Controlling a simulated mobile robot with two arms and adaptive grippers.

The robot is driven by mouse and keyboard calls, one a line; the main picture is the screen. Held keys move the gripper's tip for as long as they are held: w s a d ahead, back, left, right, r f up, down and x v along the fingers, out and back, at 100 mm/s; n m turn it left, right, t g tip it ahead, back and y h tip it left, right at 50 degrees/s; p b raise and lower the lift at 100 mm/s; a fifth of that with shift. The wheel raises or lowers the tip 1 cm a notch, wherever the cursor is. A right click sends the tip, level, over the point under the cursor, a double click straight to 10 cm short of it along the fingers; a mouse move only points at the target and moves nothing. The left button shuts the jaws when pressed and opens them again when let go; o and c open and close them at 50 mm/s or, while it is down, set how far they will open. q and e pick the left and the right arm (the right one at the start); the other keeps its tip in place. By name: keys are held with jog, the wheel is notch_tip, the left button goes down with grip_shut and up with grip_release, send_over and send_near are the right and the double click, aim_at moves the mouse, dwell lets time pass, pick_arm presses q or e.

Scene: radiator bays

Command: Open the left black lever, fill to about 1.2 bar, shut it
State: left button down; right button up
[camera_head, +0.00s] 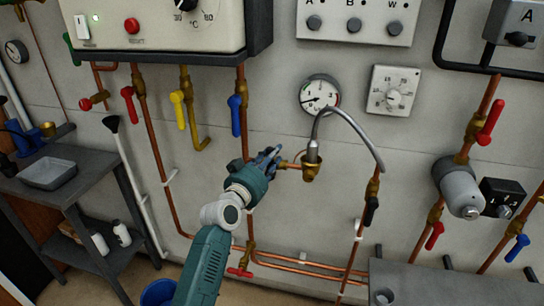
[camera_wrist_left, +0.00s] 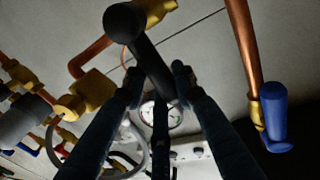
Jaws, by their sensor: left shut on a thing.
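My left gripper (camera_head: 268,158) is at the left end of the filling branch. In the left wrist view its dark fingers (camera_wrist_left: 158,82) are shut around the left black lever (camera_wrist_left: 146,48), whose rounded end stands out beyond them. In the head view the gripper hides this lever. A grey flexible hose (camera_head: 350,116) arches from a brass fitting (camera_head: 311,168) to the right-hand pipe. The right black lever (camera_head: 371,211) hangs down on that pipe. The round pressure gauge (camera_head: 320,94) is on the wall above; its needle points left, too small to read exactly. My right gripper is not in view.
A blue lever (camera_head: 235,115) hangs on the copper pipe up and left of my gripper; it is close in the left wrist view (camera_wrist_left: 274,112). Yellow (camera_head: 179,110) and red (camera_head: 128,104) levers are farther left. A grey bench (camera_head: 440,284) stands at lower right.

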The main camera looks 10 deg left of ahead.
pick_arm(q)
jog(key=shift+a, duration=0.15)
jog(key=a+f+n+t+y+b, duration=0.1)
jog(key=a+f+n+t+b, duration=0.1)
jog(key=a+n+b, duration=0.4)
jog(key=shift+f+n+b, duration=0.3)
jog(key=shift+n+b, duration=0.05)
jog(key=shift+n, duration=2.35)
jog(key=c, duration=1.4)
grip_release()
jog(key=s, duration=0.4)
jog(key=s+a+f, duration=0.1)
jog(key=s, duration=0.3)
jog(key=s+f, duration=0.1)
jog(key=s, duration=0.3)
jog(key=shift+a, duration=0.2)
